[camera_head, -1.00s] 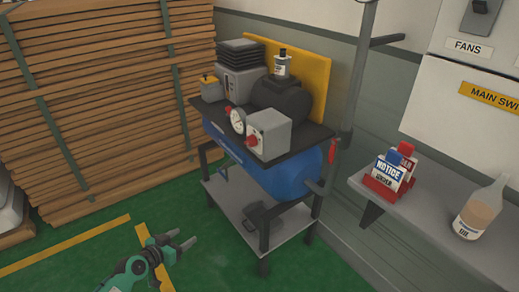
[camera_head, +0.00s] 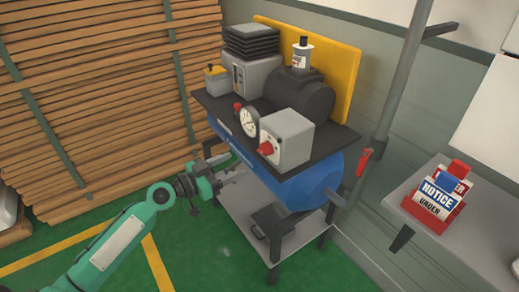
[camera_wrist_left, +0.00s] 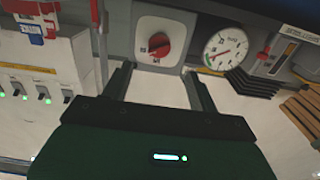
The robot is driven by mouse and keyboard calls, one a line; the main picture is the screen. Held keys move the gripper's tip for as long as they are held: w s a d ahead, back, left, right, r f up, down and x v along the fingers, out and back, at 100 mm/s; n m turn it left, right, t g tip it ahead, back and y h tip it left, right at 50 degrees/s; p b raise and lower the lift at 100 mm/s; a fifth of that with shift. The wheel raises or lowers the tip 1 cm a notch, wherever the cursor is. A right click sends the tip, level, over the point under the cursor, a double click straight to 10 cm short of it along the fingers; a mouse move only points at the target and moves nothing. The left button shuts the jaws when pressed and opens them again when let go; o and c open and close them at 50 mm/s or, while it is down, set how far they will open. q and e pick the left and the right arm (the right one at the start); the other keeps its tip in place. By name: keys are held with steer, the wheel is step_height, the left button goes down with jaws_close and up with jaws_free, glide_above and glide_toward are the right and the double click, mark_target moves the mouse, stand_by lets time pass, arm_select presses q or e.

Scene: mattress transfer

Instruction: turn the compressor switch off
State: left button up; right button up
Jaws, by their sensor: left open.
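The compressor has a blue tank (camera_head: 305,187) under a dark top plate. A light grey switch box (camera_head: 290,136) with a red rotary knob (camera_head: 266,148) stands at the plate's front right corner. In the left wrist view the red knob (camera_wrist_left: 159,46) sits on a pale plate; its small markings are too blurred to read. My left gripper (camera_head: 237,167) is open and empty, in front of the tank, left of and below the knob. In the wrist view its fingers (camera_wrist_left: 159,84) are apart, one either side below the knob. My right gripper is not in view.
A round gauge (camera_head: 249,122) stands just left of the switch box. A yellow panel (camera_head: 342,65) stands behind. A shelf (camera_head: 405,197) with a notice-tag holder (camera_head: 438,207) is at right. Stacked planks (camera_head: 100,100) fill the left. Green floor (camera_head: 200,250) is clear in front.

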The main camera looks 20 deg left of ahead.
mark_target(260, 152)
arm_select(q)
steer(key=p+x, duration=0.3)
steer(key=x, duration=0.6)
steer(key=shift+w+d+r, duration=0.1)
steer(key=shift+d+r, duration=0.05)
steer(key=shift+d, duration=0.05)
steer(key=shift+w+d, duration=0.25)
steer(key=shift+w, duration=0.1)
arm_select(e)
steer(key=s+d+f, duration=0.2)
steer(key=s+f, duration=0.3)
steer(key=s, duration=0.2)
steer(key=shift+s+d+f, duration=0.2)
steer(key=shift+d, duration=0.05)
arm_select(q)
steer(key=c, duration=1)
